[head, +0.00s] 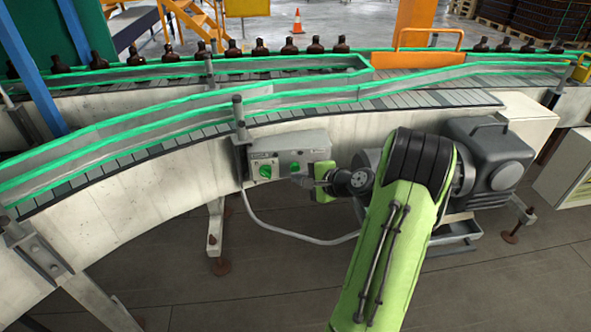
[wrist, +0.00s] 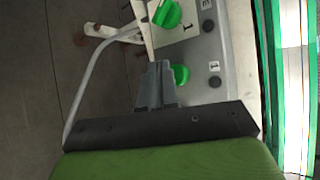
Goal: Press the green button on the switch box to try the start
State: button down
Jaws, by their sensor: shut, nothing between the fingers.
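The grey switch box (head: 312,143) is mounted on the side of the conveyor. It carries two green knob-like controls, a left one (head: 265,171) and a right one (head: 294,167). In the wrist view one green control (wrist: 167,14) is at the top and the other (wrist: 181,74) is just right of my fingertips. My gripper (head: 301,180) is shut and empty, its tips close in front of the box by the right control. They partly cover that control in the wrist view (wrist: 157,68). I cannot tell whether they touch it.
Small dark buttons (wrist: 214,81) sit beside the green controls. A grey motor (head: 490,155) stands right of my arm. A pale cable (head: 290,235) hangs below the box. Amber bottles (head: 262,48) line the far conveyor. The floor below is mostly clear.

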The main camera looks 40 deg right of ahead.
jog(key=shift+w+d, duration=0.15)
jog(key=shift+w, duration=0.15)
jog(key=shift+w+d+p, duration=0.3)
jog(key=shift+w+p, duration=0.1)
jog(key=shift+p, duration=0.05)
dwell(0.6)
jog(key=shift+s+a, duration=0.5)
jog(key=shift+s, duration=0.25)
jog(key=shift+b, duration=0.3)
jog(key=s+a, duration=0.1)
jog(key=s, duration=0.1)
jog(key=s+a+b, duration=0.1)
jog(key=s+a, duration=0.1)
jog(key=shift+b, duration=0.3)
jog(key=shift+d, duration=0.1)
